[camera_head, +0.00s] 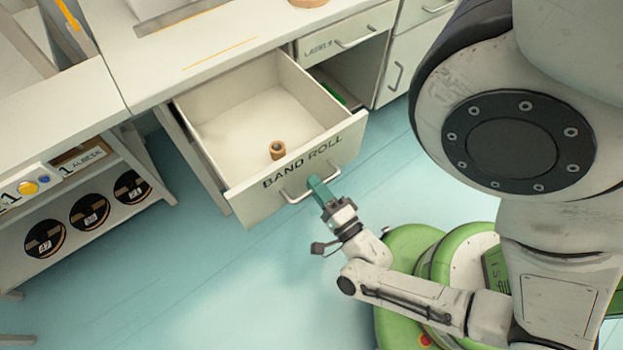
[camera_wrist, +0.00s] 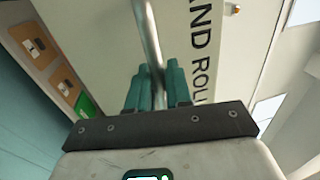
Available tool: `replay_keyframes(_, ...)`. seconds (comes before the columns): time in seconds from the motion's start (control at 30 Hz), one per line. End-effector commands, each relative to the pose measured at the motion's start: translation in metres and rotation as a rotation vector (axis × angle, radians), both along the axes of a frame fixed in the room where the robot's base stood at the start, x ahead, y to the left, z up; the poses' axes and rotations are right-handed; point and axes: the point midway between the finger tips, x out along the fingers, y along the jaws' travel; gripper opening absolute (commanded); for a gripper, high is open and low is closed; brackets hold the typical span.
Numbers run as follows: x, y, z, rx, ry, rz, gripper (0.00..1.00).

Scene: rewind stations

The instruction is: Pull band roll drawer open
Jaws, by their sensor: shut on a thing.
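The band roll drawer (camera_head: 290,179) is pulled far out of the bench, and its white inside shows from above. A small brown roll (camera_head: 277,150) stands in it near the front panel. The drawer's bar handle (camera_head: 296,198) is on the front below the lettering. My gripper (camera_head: 321,187) is at the right part of this handle, with its green fingers on it. In the wrist view, the two green fingers of my gripper (camera_wrist: 158,88) are shut on either side of the metal handle (camera_wrist: 149,35). The drawer front (camera_wrist: 175,40) with part of its lettering fills the middle there.
A drawer marked LABELS (camera_head: 335,42) is closed to the right, above an open bay. A shelf unit (camera_head: 110,208) with several black reels stands at the left. Blue floor (camera_head: 150,275) lies clear in front of the drawer on the left.

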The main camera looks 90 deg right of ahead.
Motion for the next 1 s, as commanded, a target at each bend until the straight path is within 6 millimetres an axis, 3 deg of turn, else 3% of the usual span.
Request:
replay_keyframes(0.33,0.0,0.001,-0.001,0.003,0.001,0.001,0.0)
replay_keyframes(0.37,0.0,0.001,-0.001,0.003,0.001,0.001,0.22)
replay_keyframes(0.5,0.0,0.001,-0.001,0.002,0.001,0.001,0.35)
replay_keyframes(0.8,-0.002,0.003,-0.002,0.001,0.001,0.001,0.35)
replay_keyframes(1.0,-0.02,0.024,-0.008,0.004,0.004,0.002,0.35)
